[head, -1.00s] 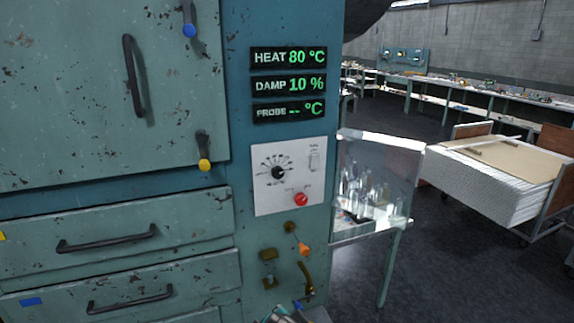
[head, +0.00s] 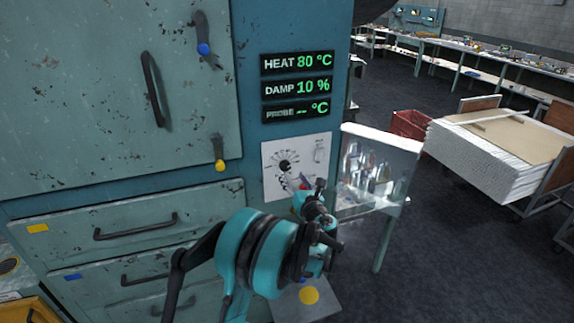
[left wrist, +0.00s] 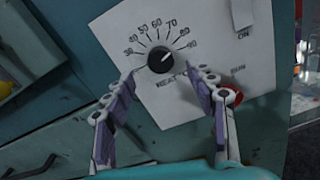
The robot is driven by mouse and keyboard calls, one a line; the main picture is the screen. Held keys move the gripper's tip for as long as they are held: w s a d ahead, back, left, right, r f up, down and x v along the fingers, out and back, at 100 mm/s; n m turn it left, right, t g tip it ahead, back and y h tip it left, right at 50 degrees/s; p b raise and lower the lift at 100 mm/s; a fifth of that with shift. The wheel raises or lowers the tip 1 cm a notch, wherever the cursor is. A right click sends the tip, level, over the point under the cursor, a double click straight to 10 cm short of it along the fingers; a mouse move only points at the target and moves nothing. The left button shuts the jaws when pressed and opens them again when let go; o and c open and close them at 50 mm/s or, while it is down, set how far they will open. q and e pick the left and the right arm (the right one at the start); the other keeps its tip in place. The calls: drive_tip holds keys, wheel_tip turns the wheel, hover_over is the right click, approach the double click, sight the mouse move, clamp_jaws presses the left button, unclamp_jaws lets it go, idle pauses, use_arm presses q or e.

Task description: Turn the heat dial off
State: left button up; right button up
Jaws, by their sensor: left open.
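The heat dial (head: 284,165) is a small black knob on a white panel (head: 272,188) on the teal cabinet. In the left wrist view the dial (left wrist: 162,59) has a scale around it, and its white mark points up and right, towards the high numbers. The heat display (head: 297,62) reads 80 °C. My left gripper (head: 299,182) is in front of the panel, just below the dial. In the left wrist view its fingers (left wrist: 164,84) are spread, one on each side below the dial, with nothing between them. My right gripper is not in view.
A red button (left wrist: 232,94) is close to the right finger. A white switch (left wrist: 242,14) is at the panel's upper right. Cabinet drawers (head: 130,215) with black handles are left of my arm. A glassware stand (head: 378,170) is right of the cabinet.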

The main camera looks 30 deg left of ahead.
sight(286, 167)
use_arm(q)
drive_tip(key=x, duration=0.6)
drive_tip(key=shift+w+a, duration=0.15)
drive_tip(key=shift+a, duration=0.1)
drive_tip(key=shift+c, duration=0.2)
drive_tip(key=c, duration=1.1)
